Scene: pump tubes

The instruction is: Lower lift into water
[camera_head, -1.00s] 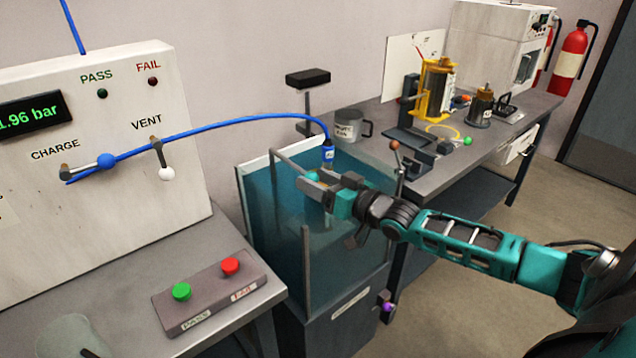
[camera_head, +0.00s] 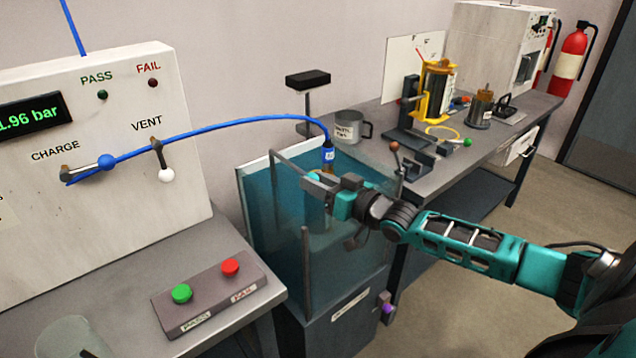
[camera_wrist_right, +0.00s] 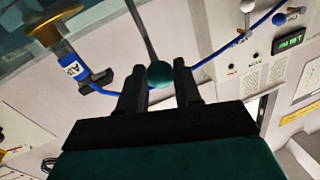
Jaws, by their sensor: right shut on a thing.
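The glass-walled tank (camera_head: 270,215) of blue-green water stands at the centre of the head view. My right gripper (camera_head: 318,181) is over its far right part, shut on a green ball knob. That knob (camera_wrist_right: 160,74) sits between the fingers in the wrist view, at the end of a thin grey rod (camera_wrist_right: 143,30). A blue AIR connector (camera_head: 328,155) on the blue hose (camera_head: 235,122) is just behind the gripper. The connector joins a brass-coloured part (camera_wrist_right: 45,28) in the wrist view. The rest of the lift is partly hidden by my gripper. My left gripper is out of view.
A test panel (camera_head: 100,200) with a 1.96 bar display stands at left, above a button box (camera_head: 210,292). The workbench (camera_head: 440,165) behind holds a mug (camera_head: 350,126) and several fixtures.

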